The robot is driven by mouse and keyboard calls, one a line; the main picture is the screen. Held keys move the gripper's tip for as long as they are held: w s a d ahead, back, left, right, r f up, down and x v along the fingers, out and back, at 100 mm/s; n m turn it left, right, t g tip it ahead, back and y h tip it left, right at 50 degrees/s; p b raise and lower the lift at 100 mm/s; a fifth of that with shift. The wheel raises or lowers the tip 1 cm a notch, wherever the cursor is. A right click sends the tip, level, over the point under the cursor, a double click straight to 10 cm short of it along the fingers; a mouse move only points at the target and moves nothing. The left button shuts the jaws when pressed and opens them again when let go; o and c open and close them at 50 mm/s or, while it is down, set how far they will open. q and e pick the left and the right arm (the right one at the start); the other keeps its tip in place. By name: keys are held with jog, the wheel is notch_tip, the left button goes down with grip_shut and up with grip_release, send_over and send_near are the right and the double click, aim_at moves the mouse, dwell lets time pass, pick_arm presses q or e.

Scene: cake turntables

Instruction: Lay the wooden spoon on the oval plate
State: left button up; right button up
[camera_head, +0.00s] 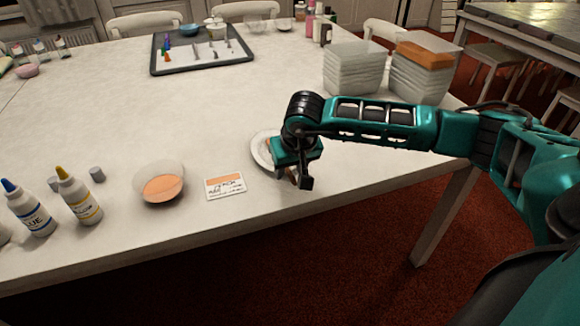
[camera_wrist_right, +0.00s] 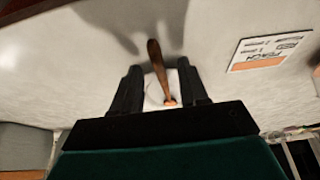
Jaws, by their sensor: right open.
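The wooden spoon (camera_wrist_right: 155,55) shows in the right wrist view as a brown handle between the two fingers of my right gripper (camera_wrist_right: 159,66). The handle reaches out past the white oval plate (camera_wrist_right: 151,92), over the pale table. The spoon's other end is mostly hidden by the gripper, with a small orange patch beside it. In the head view my right gripper (camera_head: 300,177) is low over the near right side of the plate (camera_head: 259,155) and hides much of it. My right gripper is open, with the fingers apart on both sides of the spoon. My left gripper is not in view.
A printed card (camera_head: 225,186) lies left of the plate, then a bowl with orange contents (camera_head: 163,188). Glue bottles (camera_head: 80,196) stand farther left. Stacked clear containers (camera_head: 353,70) stand behind my right arm. The table's front edge is close to the gripper. The table's middle is clear.

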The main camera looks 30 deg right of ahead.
pick_arm(q)
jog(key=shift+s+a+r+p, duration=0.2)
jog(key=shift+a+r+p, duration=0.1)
jog(key=shift+p, duration=0.45)
pick_arm(e)
jog(key=v, duration=1.2)
jog(key=shift+s+r, duration=0.15)
jog(key=shift+r, duration=0.1)
